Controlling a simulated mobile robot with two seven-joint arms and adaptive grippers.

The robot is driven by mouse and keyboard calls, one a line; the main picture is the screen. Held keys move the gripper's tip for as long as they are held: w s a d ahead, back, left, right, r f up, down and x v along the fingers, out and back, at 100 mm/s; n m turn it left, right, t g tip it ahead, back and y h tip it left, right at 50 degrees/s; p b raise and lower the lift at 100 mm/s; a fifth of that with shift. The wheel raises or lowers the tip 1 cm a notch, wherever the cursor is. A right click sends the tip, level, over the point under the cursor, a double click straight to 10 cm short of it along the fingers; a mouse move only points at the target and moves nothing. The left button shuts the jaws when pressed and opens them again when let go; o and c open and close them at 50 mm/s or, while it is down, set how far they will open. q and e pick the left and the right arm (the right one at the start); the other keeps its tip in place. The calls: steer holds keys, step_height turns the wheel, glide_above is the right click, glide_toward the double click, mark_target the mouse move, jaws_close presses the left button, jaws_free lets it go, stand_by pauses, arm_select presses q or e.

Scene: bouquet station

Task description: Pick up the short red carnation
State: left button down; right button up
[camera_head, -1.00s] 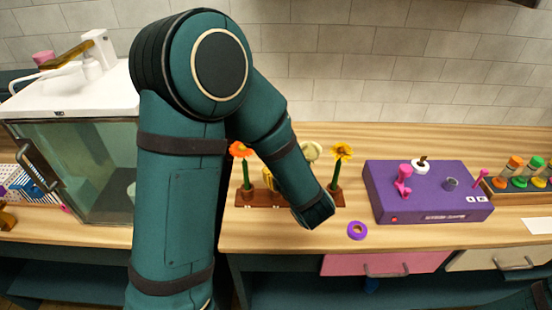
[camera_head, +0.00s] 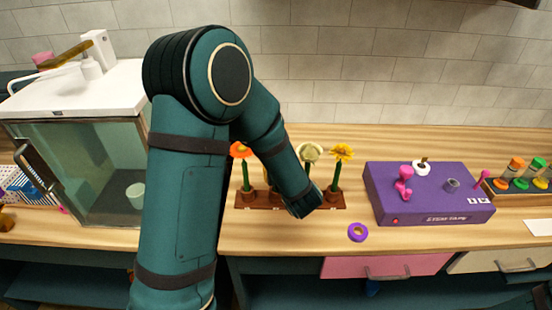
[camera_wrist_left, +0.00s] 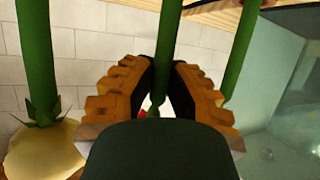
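My left arm reaches over a brown flower rack (camera_head: 330,201) in the head view, with its hand low among the stems and its fingers hidden there. In the left wrist view, my left gripper (camera_wrist_left: 163,65) has both fingers closely against a green stem (camera_wrist_left: 166,25). A small patch of red (camera_wrist_left: 144,113) shows beyond the fingers, below that stem; it looks like part of the short red carnation's head, mostly hidden by the gripper. The carnation is hidden behind my arm in the head view. My right gripper is not in view.
An orange-red flower (camera_head: 240,150), a pale flower (camera_head: 310,152) and a yellow flower (camera_head: 341,152) stand close by. A purple tape roll (camera_head: 357,232) lies in front. A purple machine (camera_head: 430,195) is right; a glass-fronted cabinet (camera_head: 90,165) is left.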

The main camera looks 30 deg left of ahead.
arm_select(q)
steer(key=shift+r, duration=0.1)
stand_by(0.3)
step_height(320, 180, up, 17)
steer(key=p, duration=0.5)
steer(key=shift+r, duration=0.2)
step_height(320, 180, up, 7)
steer(key=p, duration=0.6)
steer(key=shift+r, duration=0.2)
